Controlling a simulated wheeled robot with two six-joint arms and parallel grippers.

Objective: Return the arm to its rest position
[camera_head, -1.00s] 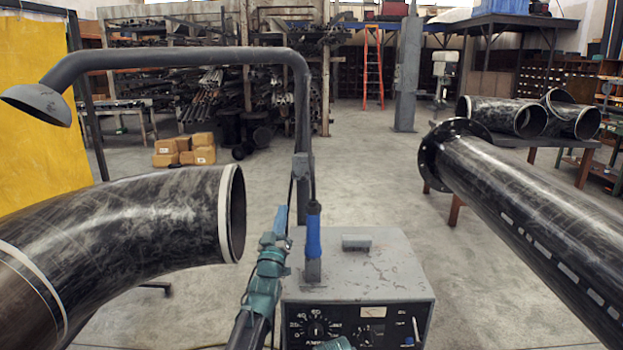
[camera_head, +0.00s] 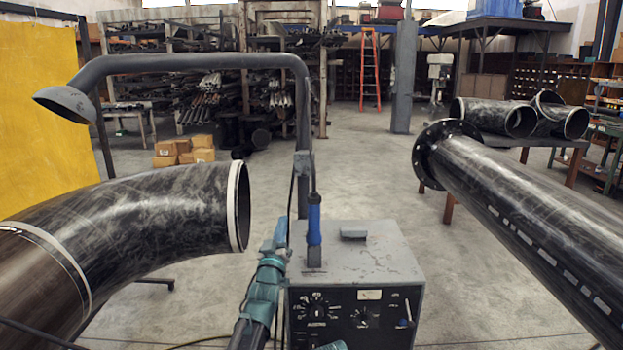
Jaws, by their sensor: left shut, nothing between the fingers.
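My left arm, teal and black, rises from the bottom centre of the head view. Its gripper (camera_head: 281,232) points up and away from me, with narrow blue fingers shut and empty. In the picture it is just left of a blue-handled torch (camera_head: 314,224) on the grey welding machine (camera_head: 358,258). A small teal part shows at the bottom edge; I cannot tell what it belongs to. My right gripper cannot be made out.
A dark pipe elbow (camera_head: 150,215) is at the left, and a long flanged pipe (camera_head: 520,215) is at the right. A fume-extraction arm (camera_head: 200,62) arches above the machine. Open concrete floor (camera_head: 365,165) lies beyond, before shelves and an orange ladder (camera_head: 370,70).

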